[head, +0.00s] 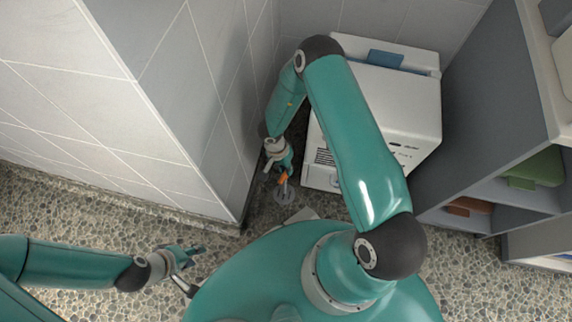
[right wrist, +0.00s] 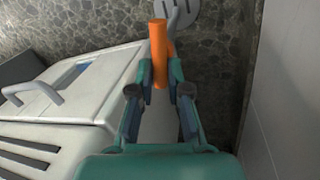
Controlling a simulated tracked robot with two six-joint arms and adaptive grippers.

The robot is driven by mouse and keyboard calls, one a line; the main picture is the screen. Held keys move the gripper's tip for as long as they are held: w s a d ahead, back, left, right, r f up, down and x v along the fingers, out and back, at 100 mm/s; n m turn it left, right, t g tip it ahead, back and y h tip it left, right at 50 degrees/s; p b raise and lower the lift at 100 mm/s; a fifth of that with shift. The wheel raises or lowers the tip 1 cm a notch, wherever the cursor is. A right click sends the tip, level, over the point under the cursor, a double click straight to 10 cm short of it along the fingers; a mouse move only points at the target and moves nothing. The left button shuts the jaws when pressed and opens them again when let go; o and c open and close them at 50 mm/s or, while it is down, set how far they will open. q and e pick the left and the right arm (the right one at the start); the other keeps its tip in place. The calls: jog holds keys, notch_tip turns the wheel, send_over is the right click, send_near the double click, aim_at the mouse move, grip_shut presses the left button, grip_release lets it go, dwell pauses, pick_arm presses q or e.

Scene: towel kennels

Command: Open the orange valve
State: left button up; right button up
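The orange valve (right wrist: 159,48) shows in the right wrist view as an upright orange bar, its near end between the fingers of my right gripper (right wrist: 160,78). The fingers lie close against both sides of the bar and look shut on it. What the valve is mounted on is hidden. My left gripper (head: 193,267) is at the lower left above the pebbled floor, its fingers spread and empty.
The white machine (head: 418,105) stands right of my right forearm, and a tiled wall corner (head: 225,190) stands close on the left. Grey shelves (head: 480,110) are at the right. Pebbled floor (head: 90,215) is free at the left.

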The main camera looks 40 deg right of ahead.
jog(key=shift+w+a+r+n+p, duration=0.1)
jog(key=shift+r+n+p, duration=0.15)
jog(key=shift+n+p, duration=0.5)
grip_shut()
jog(key=shift+a+n+p, duration=0.1)
jog(key=shift+n+p, duration=0.25)
jog(key=shift+p, duration=0.1)
jog(key=shift+f+n, duration=0.15)
jog(key=shift+n, duration=0.25)
jog(key=shift+w, duration=0.1)
jog(key=o, duration=0.8)
grip_release()
jog(key=shift+c, duration=0.2)
jog(key=shift+f, duration=0.1)
notch_tip(320, 180, up, 12)
jog(key=w+a, duration=0.1)
jog(key=shift+w+a+f, duration=0.15)
jog(key=shift+w+a, duration=0.1)
jog(key=shift+w, duration=0.1)
